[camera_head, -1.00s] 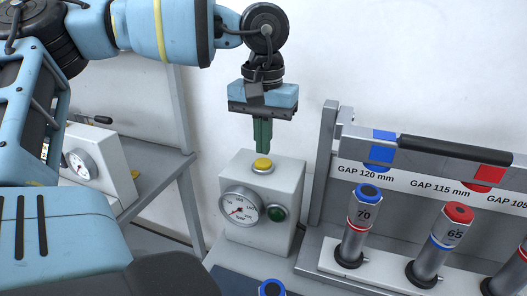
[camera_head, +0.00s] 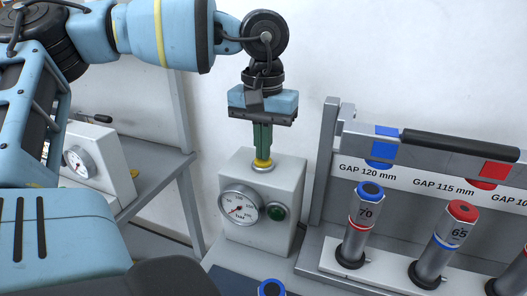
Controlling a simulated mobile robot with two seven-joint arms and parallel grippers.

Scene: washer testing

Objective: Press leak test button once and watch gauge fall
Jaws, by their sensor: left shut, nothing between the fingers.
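The leak test box (camera_head: 244,242) is a pale grey box standing left of the cylinder rack. A yellow button (camera_head: 263,165) sits on its top, partly hidden behind my fingers. Its front carries a round white gauge (camera_head: 239,206) with a red needle that points to the lower left. A dark green round lamp or button (camera_head: 277,212) is beside the gauge. My left gripper (camera_head: 263,156) points straight down, shut and empty, with its green fingertips at the yellow button and seeming to touch it. My right gripper does not show.
A rack (camera_head: 432,160) with a black handle and gap labels stands on the right. Cylinders marked 70 (camera_head: 363,222) and 65 (camera_head: 446,240) stand in it. Another blue-topped cylinder (camera_head: 271,288) shows at the bottom edge. A second gauge box (camera_head: 92,165) stands on a table at left.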

